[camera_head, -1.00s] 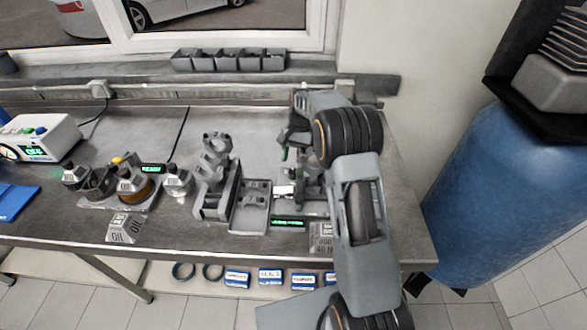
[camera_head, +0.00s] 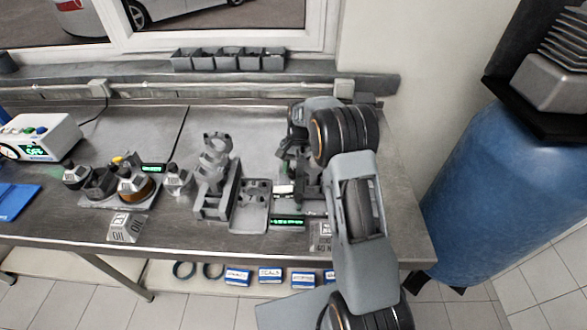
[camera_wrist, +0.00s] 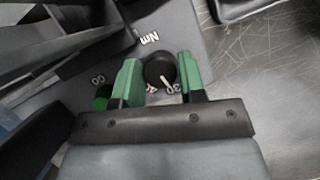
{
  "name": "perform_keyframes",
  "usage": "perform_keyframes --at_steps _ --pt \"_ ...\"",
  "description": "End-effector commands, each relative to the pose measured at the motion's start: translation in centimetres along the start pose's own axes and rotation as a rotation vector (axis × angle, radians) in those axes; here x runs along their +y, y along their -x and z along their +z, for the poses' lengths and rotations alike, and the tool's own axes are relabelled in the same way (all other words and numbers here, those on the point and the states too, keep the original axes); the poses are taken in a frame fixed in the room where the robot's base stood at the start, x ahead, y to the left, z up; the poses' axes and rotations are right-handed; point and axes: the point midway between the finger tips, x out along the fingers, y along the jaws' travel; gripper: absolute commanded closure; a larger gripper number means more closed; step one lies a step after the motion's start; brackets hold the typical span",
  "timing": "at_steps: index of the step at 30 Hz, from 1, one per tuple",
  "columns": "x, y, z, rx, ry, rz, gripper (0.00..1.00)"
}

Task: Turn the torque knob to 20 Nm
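The black round torque knob (camera_wrist: 160,71) shows in the wrist view, with a white pointer line on its face slanting to lower right. My gripper (camera_wrist: 161,80) has its two green fingertips apart, one on each side of the knob, with little room between; I cannot tell whether they touch it. White "Nm" lettering (camera_wrist: 149,38) is on the grey panel above the knob. Some scale digits show beside and below the knob, partly hidden by my fingers. In the head view my arm hides the knob, and a green-lit display (camera_head: 287,222) shows at the front of the fixture.
A grey tray (camera_head: 249,227) and an upright grey engine part (camera_head: 216,160) stand left of the fixture. Bottles, an oil label block (camera_head: 126,228) and a white device (camera_head: 40,137) are further left. A blue tank (camera_head: 490,190) stands right of the bench.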

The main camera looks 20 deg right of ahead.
Motion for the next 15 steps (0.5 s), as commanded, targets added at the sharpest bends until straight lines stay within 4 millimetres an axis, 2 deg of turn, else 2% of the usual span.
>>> perform_keyframes --at_steps 1,8,11,15 --pt "0.00 0.01 0.00 0.000 0.000 0.000 0.68" --pt "0.01 0.02 0.00 0.000 0.000 0.000 0.90" --pt "-0.03 0.03 0.01 0.000 0.028 0.013 0.90" --pt "-0.18 0.02 0.02 0.001 0.196 0.082 0.90"
